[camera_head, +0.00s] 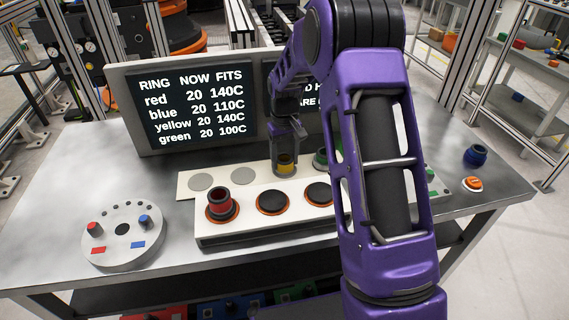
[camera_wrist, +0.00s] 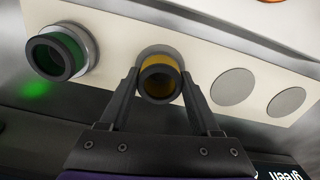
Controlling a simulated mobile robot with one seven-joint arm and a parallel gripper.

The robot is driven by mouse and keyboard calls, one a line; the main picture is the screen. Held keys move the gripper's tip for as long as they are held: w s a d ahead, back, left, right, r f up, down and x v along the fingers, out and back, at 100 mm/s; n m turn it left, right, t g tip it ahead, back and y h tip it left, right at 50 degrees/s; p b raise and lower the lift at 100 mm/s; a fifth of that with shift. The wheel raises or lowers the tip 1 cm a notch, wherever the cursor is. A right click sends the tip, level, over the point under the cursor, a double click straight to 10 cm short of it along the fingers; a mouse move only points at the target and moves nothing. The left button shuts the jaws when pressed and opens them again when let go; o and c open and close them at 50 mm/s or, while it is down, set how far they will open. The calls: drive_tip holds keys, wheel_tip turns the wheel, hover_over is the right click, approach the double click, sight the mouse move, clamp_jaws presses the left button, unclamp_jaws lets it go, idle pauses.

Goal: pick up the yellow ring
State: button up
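The yellow ring (camera_wrist: 160,82) stands on a grey round spot of the white strip (camera_wrist: 205,60). My gripper (camera_wrist: 161,74) is over it, with one dark finger on each side of the ring. The fingers look open, with narrow gaps to the ring; contact is hard to judge. In the head view the yellow ring (camera_head: 286,163) shows just below my gripper (camera_head: 285,150), in front of the display. The display (camera_head: 190,105) lists yellow as now 20, fits 140C.
The green ring (camera_wrist: 57,54) stands beside the yellow one, with a green glow near it. A red ring (camera_head: 220,201) sits on the front white block (camera_head: 270,226), beside empty dark seats. A blue ring (camera_head: 475,155) is at right.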

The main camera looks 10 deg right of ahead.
clamp_jaws()
drive_tip(key=shift+r, duration=0.1)
wheel_tip(320, 180, up, 13)
drive_tip(key=p, duration=0.3)
